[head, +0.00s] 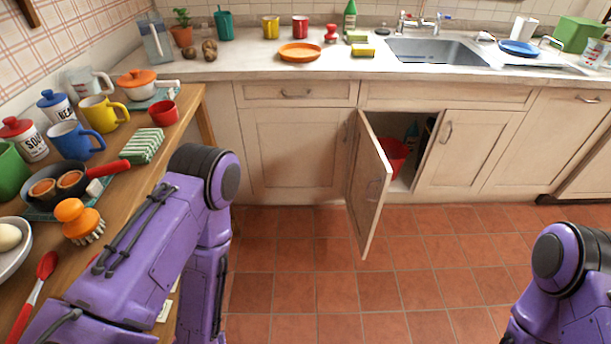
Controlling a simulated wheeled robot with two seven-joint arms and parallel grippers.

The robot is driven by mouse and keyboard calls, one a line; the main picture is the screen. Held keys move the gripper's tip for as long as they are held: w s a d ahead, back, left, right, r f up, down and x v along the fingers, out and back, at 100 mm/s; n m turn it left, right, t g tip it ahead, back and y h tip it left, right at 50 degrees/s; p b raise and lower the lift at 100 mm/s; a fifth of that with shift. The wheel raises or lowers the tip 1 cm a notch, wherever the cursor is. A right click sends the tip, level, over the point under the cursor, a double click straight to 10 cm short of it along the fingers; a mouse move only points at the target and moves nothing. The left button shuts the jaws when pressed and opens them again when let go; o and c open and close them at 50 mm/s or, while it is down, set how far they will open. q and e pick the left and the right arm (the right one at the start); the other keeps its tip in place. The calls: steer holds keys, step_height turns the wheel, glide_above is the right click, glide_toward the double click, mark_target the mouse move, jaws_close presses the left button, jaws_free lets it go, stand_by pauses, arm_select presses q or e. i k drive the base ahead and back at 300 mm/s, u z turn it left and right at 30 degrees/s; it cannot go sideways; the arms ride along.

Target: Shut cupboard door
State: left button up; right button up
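The cupboard opening (405,185) shows a red bucket (392,157) and some dark bottles inside. Both my purple arms are in view, the left one over the wooden side table and the right one at the lower right corner. Neither gripper shows in the head view. Neither arm touches the door.
The tiled floor (300,290) between my arms and the cupboards is clear. The wooden side table (190,105) at left holds mugs, jars, a pan and a brush. The counter (250,66) carries a sink (436,52), cups and an orange plate (300,51).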

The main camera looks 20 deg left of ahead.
mark_target(369, 173)
steer(key=u, duration=0.1)
steer(key=i, duration=1.65)
steer(key=z, duration=1.05)
steer(key=k, duration=0.8)
steer(key=u, duration=0.1)
